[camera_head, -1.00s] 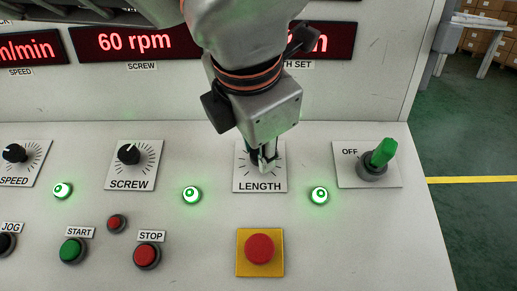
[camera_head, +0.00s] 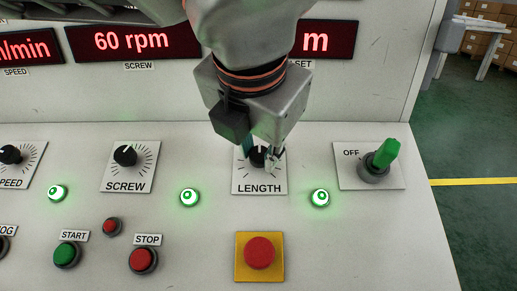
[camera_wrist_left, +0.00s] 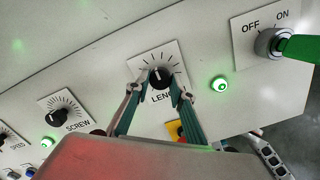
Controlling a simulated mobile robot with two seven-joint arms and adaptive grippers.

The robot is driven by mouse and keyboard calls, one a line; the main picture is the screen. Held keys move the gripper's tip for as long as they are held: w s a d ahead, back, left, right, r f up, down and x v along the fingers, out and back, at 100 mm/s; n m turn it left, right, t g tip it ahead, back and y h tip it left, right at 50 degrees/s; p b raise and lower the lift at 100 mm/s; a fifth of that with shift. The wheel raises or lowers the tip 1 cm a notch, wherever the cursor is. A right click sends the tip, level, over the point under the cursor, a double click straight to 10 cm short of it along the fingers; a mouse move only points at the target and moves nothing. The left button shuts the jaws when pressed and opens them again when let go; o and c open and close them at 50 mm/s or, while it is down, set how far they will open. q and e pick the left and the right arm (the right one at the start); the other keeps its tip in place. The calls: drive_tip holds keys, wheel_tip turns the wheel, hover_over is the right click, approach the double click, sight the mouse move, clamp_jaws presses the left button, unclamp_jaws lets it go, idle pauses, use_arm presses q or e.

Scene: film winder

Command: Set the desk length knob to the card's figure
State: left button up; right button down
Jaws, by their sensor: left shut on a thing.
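The black length knob (camera_head: 257,156) stands on its white dial plate (camera_head: 240,183) marked LENGTH, and it also shows in the left wrist view (camera_wrist_left: 161,77). My left gripper (camera_head: 260,162) is shut on the knob, with one finger on each side of it. In the left wrist view its fingertips (camera_wrist_left: 162,90) straddle the knob. The red length display (camera_head: 318,42) shows only an "m"; my arm hides its digits. The card is in neither view.
The screw knob (camera_head: 125,155) lies to the left and the green OFF/ON switch (camera_head: 383,157) to the right. Lit green lamps (camera_head: 319,197) flank the length plate. A red mushroom button (camera_head: 259,252) on a yellow base sits just below it.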

use_arm(q)
drive_tip(key=o, duration=1.1)
drive_tip(key=shift+r, duration=0.1)
drive_tip(key=v, duration=1.2)
